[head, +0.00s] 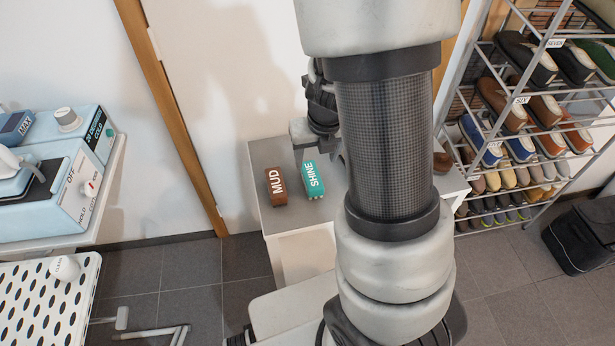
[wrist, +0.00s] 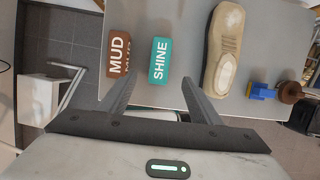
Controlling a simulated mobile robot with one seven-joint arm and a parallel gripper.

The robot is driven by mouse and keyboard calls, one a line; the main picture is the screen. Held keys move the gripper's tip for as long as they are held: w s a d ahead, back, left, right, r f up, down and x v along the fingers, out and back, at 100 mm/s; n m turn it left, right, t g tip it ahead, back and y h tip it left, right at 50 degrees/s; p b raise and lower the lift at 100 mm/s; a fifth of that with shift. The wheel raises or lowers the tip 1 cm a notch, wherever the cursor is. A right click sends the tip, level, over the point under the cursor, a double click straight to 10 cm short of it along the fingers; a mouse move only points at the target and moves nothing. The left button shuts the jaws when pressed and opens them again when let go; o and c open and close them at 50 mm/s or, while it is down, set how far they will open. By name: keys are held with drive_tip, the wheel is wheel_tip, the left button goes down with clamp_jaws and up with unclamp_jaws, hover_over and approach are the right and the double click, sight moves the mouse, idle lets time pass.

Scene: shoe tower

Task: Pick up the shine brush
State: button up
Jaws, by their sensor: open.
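The shine brush (head: 313,179) is a teal block with white SHINE lettering, lying on a small grey table (head: 265,157) in the head view. It also shows in the wrist view (wrist: 160,62), upper middle, beyond the fingertips and roughly between their lines. My gripper (wrist: 154,82) is open and empty, with its two fingers spread on either side below the brush. In the head view my gripper (head: 318,145) is just behind the brush, partly hidden by my arm. No contact with the brush is visible.
A brown MUD brush (wrist: 118,57) lies just left of the shine brush. A tan shoe (wrist: 223,50) lies to its right, with a blue item (wrist: 262,91) and a brown round object (wrist: 290,92) further right. A shoe rack (head: 520,120) stands at the right.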

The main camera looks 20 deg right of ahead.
sight(312, 175)
drive_tip(key=b+x, duration=0.3)
drive_tip(key=x, duration=0.3)
drive_tip(key=b+x, duration=0.4)
drive_tip(key=x, duration=0.3)
drive_tip(key=shift+w, duration=0.25)
drive_tip(key=shift+f, duration=0.2)
drive_tip(key=c, duration=1.2)
wheel_tip(312, 175, up, 11)
drive_tip(key=p, duration=0.6)
drive_tip(key=shift+f, duration=0.2)
